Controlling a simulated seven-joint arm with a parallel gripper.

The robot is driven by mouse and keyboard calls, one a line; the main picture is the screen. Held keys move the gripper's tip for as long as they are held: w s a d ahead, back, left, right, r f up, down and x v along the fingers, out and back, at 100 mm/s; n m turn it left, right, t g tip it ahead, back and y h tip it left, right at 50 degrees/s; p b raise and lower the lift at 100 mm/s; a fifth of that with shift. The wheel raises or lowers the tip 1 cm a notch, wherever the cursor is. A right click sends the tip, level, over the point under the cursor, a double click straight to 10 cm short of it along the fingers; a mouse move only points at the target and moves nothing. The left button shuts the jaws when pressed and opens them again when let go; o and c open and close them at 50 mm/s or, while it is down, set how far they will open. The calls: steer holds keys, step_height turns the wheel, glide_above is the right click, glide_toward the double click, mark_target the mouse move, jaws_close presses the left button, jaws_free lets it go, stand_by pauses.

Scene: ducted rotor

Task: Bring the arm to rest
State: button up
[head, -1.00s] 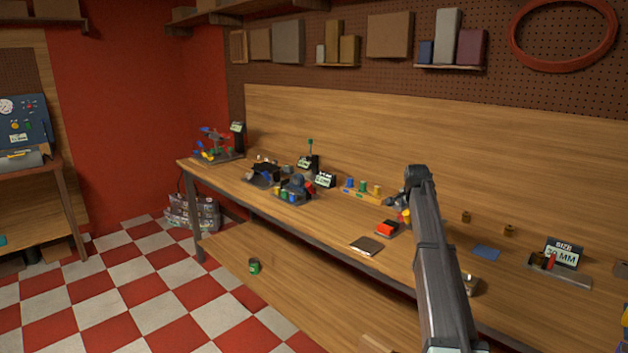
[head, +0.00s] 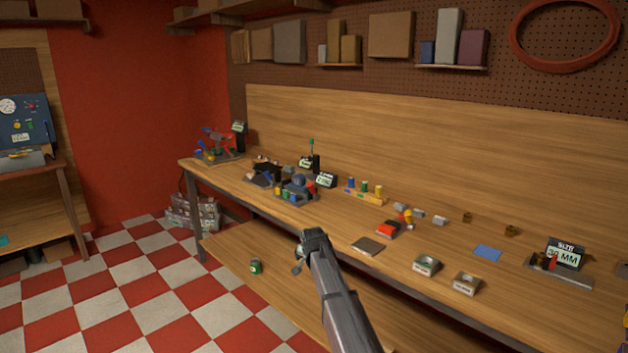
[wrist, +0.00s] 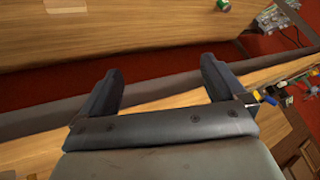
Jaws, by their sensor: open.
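My arm reaches up from the bottom of the head view, its upper end in front of the workbench's front edge. My gripper (wrist: 163,90) shows in the wrist view with its two dark fingers wide apart and nothing between them. In the head view the gripper is mostly hidden behind my arm; a small grey part shows left of the arm's end. The wooden workbench (head: 330,225) runs along the wall with its front edge beyond my arm. In the wrist view the bench's dark edge passes behind the fingers.
On the bench stand two small grey blocks with round recesses (head: 427,265), a dark flat pad (head: 367,246), a blue pad (head: 487,253) and a size sign (head: 565,254). The checkered floor at left is open.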

steer(key=s+d+f+n+g, duration=0.15)
steer(key=s+d+f, duration=0.25)
steer(key=s+f, duration=0.65)
steer(key=s+d+f+g, duration=0.3)
steer(key=s+d+f, duration=0.1)
steer(key=s+f, duration=0.7)
steer(key=s+d+f+n+g, duration=0.15)
steer(key=s+d+f, duration=0.25)
steer(key=s+f, duration=0.7)
steer(key=s+d+f+g, duration=0.2)
steer(key=s+f, duration=0.1)
steer(key=s, duration=1)
steer(key=s+d+f+n+g, duration=0.1)
steer(key=s+d+f+g, duration=0.1)
steer(key=s, duration=1.1)
steer(key=s+d+f+n+g, duration=0.1)
steer(key=s+f+g, duration=0.3)
steer(key=s, duration=0.9)
step_height(320, 180, down, 2)
steer(key=shift+d+f, duration=0.2)
steer(key=shift+d, duration=0.2)
